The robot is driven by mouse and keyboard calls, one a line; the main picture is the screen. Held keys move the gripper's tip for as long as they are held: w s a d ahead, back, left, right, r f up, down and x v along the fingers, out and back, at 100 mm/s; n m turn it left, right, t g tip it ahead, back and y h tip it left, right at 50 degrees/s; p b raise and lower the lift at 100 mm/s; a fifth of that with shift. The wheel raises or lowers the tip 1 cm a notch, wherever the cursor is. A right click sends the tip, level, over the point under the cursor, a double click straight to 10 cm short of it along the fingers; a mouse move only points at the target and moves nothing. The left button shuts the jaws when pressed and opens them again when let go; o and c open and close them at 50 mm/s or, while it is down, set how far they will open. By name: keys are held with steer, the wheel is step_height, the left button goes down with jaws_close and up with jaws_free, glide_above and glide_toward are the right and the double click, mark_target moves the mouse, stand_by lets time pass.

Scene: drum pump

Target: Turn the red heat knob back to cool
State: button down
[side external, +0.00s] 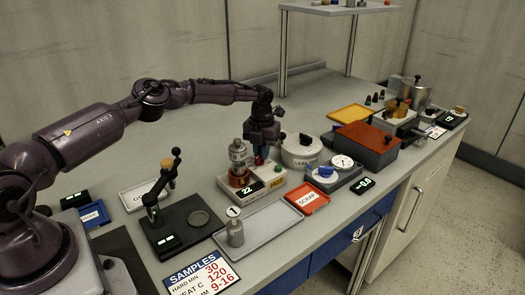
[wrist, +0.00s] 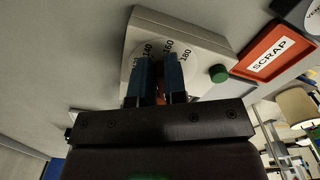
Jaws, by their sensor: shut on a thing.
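The heater unit (side external: 268,192) is a pale box on the bench with lit displays reading about 22 and 202. A metal cylinder (side external: 238,153) stands on its copper-red round part. My gripper (side external: 261,158) points down at the unit, behind and right of the cylinder. In the wrist view, my gripper's blue fingers (wrist: 159,80) are closed on the red knob (wrist: 160,92), of which only a reddish sliver shows between them. They stand over a white dial (wrist: 168,50) marked 140, 160 and 180. The knob's pointer is hidden.
A green button (wrist: 218,73) sits on the unit beside the dial. The red SCRAP tray (side external: 307,199), a grey tray (side external: 272,222) and a white round LEAK container (side external: 301,152) stand close by. A sample card (side external: 201,277) lies at the front edge.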

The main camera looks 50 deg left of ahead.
stand_by(0.5)
steer(key=c, duration=1.2)
jaws_free()
steer(key=shift+o, duration=0.2)
step_height(320, 180, up, 13)
